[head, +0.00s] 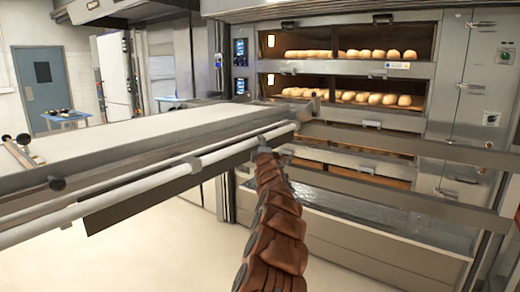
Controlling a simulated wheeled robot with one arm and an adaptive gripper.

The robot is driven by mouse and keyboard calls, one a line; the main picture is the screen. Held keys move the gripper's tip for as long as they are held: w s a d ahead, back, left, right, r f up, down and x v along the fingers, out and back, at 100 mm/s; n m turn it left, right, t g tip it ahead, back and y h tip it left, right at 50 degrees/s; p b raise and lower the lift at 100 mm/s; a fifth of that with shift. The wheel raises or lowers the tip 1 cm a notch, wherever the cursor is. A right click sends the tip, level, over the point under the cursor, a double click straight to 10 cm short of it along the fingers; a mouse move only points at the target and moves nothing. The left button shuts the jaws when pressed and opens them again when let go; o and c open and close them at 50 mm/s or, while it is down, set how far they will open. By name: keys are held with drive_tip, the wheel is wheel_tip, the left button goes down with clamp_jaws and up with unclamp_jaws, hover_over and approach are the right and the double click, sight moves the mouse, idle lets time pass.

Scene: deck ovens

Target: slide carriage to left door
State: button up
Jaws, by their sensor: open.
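The carriage (150,134) is a long flat loader with a pale top and grey steel edges. It reaches from the left edge of the head view to the front of the deck oven. A white round rail (130,197) runs along its near side. My gripper (268,149) is at the far right end of this rail, at the top of my brown segmented arm. It is small here, and its fingers are hard to make out. It is open, and I cannot tell whether it touches the rail. I cannot tell which door is the left door.
The deck oven (350,75) has two lit decks with several loaves in each. Grey crossbars (400,142) span its lower front, right of the carriage. A blue-topped table (66,117) and a grey-blue door (43,85) stand at far left. Pale floor (140,250) is clear below the carriage.

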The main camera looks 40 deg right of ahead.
drive_tip(key=shift+s+a+f, duration=0.15)
drive_tip(key=shift+s+a, duration=0.1)
drive_tip(key=shift+s, duration=0.05)
idle(0.5)
